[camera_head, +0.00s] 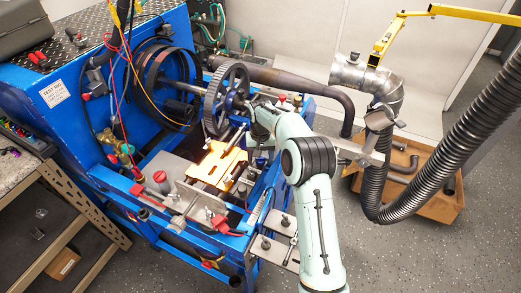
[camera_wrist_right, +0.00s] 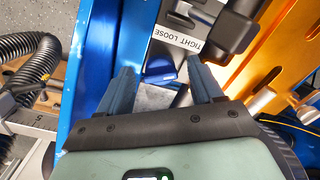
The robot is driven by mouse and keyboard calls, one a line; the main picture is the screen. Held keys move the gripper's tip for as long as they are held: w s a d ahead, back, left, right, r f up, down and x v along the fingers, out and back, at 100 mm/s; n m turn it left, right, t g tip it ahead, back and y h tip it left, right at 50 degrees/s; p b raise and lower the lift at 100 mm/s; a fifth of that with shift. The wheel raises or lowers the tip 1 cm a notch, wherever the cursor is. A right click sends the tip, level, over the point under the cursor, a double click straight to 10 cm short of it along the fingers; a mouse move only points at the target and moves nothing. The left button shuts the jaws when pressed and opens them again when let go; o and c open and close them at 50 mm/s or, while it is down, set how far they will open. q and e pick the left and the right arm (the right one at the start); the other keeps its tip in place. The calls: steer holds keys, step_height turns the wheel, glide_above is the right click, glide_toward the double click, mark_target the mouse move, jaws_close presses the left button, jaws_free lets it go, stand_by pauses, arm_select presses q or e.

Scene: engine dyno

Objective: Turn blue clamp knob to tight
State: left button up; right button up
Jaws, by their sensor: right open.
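In the right wrist view, a blue part (camera_wrist_right: 162,72), which looks like the clamp knob, lies beyond and between my fingertips, partly in shadow. A white label (camera_wrist_right: 181,43) reading TIGHT and LOOSE appears upside down just above it. My right gripper (camera_wrist_right: 160,66) is open, with one dark finger on each side of the knob in the picture. I cannot tell whether the fingers touch it. In the head view, my right arm reaches over the right side of the blue engine stand (camera_head: 101,160), and the knob cannot be made out. My left gripper is not in view.
An orange-yellow plate (camera_head: 218,164) lies on the stand beside my arm; it also shows at the right of the wrist view (camera_wrist_right: 275,62). A large gear (camera_head: 227,98) stands behind.

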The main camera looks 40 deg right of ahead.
step_height(320, 180, up, 13)
stand_by(0.3)
stand_by(0.5)
